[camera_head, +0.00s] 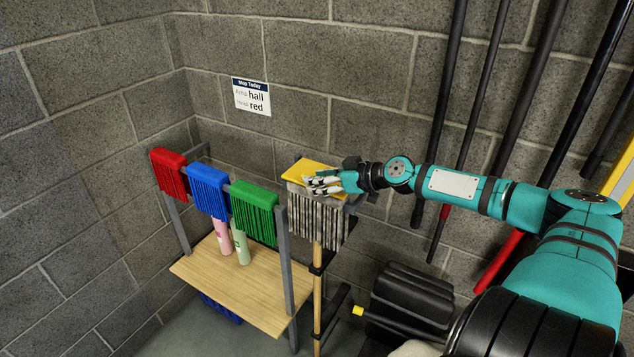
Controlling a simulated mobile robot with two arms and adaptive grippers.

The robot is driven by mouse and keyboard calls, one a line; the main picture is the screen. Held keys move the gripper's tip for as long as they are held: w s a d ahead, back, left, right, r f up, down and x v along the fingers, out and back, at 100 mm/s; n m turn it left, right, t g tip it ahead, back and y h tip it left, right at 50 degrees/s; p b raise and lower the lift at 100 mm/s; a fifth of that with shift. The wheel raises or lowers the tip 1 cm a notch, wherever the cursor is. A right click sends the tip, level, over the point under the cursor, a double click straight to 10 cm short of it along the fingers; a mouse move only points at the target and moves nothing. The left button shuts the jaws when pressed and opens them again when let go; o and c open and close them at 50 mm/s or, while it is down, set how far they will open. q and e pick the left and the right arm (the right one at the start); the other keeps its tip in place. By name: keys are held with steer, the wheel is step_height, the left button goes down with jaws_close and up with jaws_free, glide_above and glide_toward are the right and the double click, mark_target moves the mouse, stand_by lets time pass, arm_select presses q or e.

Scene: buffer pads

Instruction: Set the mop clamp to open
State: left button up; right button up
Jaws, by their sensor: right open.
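The mop clamp (313,169) is yellow and sits on top of a mop at the end of the rack. A grey-and-white mop head (319,219) hangs below it, with a wooden handle (317,290) running down. My right gripper (312,186) is at the clamp's front edge, its fingers over the clamp and the top of the mop head. It is open. I cannot tell whether the fingers touch the clamp, and they hide part of it. My left gripper is not in view.
Red (170,172), blue (208,190) and green (255,210) mop heads hang on the grey rack. Two bottles stand on its wooden shelf (240,290). A wall sign (251,97) reads "hall" and "red". Dark poles lean on the right wall. A black ribbed object (412,300) is below my right arm.

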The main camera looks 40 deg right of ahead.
steer(key=shift+w+f, duration=0.15)
steer(key=shift+w, duration=0.25)
steer(key=shift+a, duration=0.1)
jaws_close()
stand_by(0.3)
